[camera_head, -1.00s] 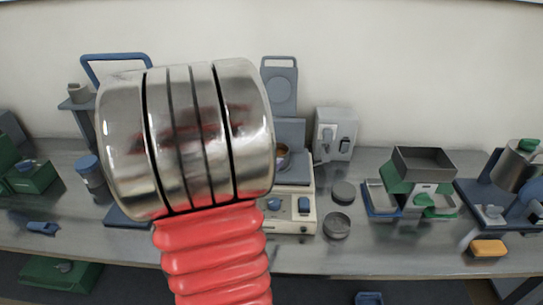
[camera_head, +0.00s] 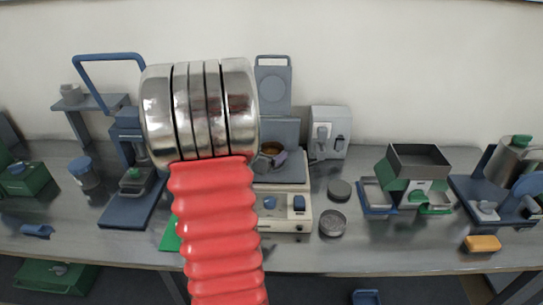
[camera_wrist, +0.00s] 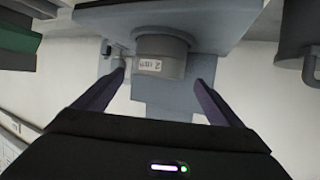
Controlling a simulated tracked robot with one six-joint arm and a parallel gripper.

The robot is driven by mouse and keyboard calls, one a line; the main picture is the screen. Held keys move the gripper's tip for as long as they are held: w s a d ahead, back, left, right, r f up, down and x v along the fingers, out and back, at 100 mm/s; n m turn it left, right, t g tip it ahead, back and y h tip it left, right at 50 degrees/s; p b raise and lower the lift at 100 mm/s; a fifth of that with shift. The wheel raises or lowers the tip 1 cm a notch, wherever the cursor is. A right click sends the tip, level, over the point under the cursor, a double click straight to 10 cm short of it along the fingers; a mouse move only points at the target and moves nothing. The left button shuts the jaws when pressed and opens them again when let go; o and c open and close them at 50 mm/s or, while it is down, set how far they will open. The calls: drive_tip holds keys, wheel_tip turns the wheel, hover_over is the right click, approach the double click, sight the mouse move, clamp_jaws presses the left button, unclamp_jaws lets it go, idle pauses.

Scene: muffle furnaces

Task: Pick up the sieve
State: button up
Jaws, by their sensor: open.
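A shallow round grey dish (camera_head: 332,223) with a mesh-like floor, which looks like a sieve, lies on the bench right of the cream-coloured device. In the wrist view my gripper (camera_wrist: 160,80) is open and empty. A grey cylinder (camera_wrist: 172,48) with a small white label, its text hard to read, shows just beyond and between the fingertips, apart from them. It adjoins a blue-grey plate (camera_wrist: 235,18). I cannot tell whether this cylinder is the sieve. In the head view my gripper is hidden behind my arm.
A round grey disc (camera_head: 339,190) lies behind the dish. A cream device (camera_head: 285,222) stands left of it, and a green-and-grey hopper unit (camera_head: 418,165) stands to the right. A blue press (camera_head: 133,190) and a stand (camera_head: 95,102) are at left. Bench room is clear right of the dish.

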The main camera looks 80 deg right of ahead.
sight(276, 146)
drive_tip(key=shift+d, duration=0.1)
drive_tip(key=shift+x, duration=2.55)
drive_tip(key=shift+s, duration=0.15)
drive_tip(key=c, duration=1.6)
drive_tip(key=shift+c, duration=0.2)
wheel_tip(276, 146, up, 10)
